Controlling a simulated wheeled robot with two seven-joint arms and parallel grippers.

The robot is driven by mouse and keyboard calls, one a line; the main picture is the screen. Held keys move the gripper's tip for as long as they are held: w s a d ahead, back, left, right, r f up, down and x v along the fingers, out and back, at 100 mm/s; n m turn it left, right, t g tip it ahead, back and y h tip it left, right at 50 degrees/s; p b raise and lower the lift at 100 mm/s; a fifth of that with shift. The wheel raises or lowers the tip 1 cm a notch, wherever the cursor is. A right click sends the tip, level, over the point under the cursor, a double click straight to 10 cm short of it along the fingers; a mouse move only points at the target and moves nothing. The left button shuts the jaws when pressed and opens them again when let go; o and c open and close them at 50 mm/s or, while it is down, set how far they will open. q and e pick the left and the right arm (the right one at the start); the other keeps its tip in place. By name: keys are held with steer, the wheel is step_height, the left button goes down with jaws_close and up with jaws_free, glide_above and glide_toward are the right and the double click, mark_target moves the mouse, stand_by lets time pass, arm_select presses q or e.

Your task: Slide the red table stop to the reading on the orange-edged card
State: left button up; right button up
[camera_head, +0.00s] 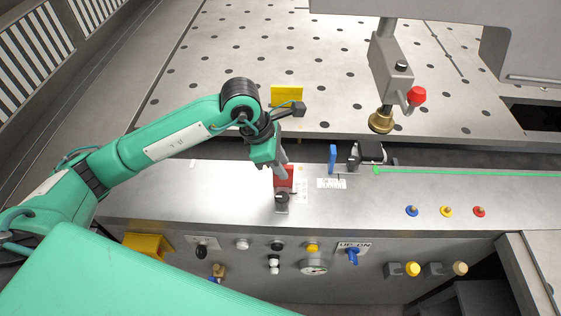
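The red table stop (291,182) is a small red block with a black knob below it, on the grey front ledge near the middle of the camera_head view. My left gripper (281,174) points down right at the stop, its grey fingers overlapping the red block. The fingers hide part of the block, and I cannot tell whether they are closed on it. White printed labels lie on the ledge to the right of the stop, including a small card (331,183); their print is too small to read and I cannot make out an orange edge. My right gripper is not in view.
A blue upright piece (333,158) and a dark clamp-like part (371,151) stand right of the stop. A brass foot (381,121) hangs above the perforated table. A yellow block (287,95) sits behind my wrist. Blue, yellow and red knobs stand on the ledge's right.

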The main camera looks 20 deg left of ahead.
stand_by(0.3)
arm_select(q)
steer(key=shift+a+r, duration=0.2)
steer(key=shift+r, duration=0.15)
steer(key=b+v, duration=0.3)
steer(key=v, duration=1)
steer(key=shift+s, duration=0.1)
steer(key=shift+f, duration=0.1)
